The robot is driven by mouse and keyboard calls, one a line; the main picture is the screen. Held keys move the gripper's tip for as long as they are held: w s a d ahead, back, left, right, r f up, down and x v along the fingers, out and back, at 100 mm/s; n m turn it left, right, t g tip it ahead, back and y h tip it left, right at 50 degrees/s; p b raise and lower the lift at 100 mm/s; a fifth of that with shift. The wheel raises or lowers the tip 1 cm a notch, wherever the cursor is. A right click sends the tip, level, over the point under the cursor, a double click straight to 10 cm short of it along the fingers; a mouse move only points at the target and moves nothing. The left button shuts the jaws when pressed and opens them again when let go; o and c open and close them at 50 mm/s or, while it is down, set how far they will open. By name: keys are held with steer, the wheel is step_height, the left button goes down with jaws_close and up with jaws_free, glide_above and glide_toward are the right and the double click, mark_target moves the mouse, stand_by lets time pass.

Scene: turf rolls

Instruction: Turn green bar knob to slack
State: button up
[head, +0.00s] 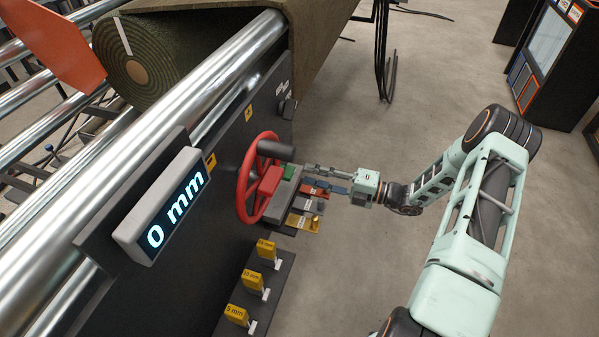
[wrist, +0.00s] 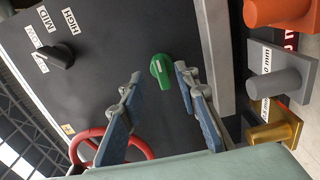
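The green bar knob (wrist: 160,68) is on the dark machine panel, with a pale mark on its face. In the head view a small green part (head: 290,171) shows beside the red wheel. My gripper (wrist: 158,73) is open, one blue-grey finger on each side of the knob in the wrist view. I see gaps between fingers and knob, but the depth between them is hard to judge. In the head view my gripper (head: 306,176) reaches left to the panel. Any markings around the green knob are not readable.
A red handwheel (head: 243,184) stands close by. A black knob (wrist: 62,54) with HIGH and MID labels is on the panel. Orange (wrist: 282,12), grey (wrist: 275,83) and gold (wrist: 272,130) blocks stand beside my fingers. A display (head: 165,208) reads 0 mm. Open floor lies right.

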steer(key=v, duration=0.6)
steer(key=shift+s+d, duration=0.15)
steer(key=shift+d, duration=0.2)
steer(key=shift+a, duration=0.1)
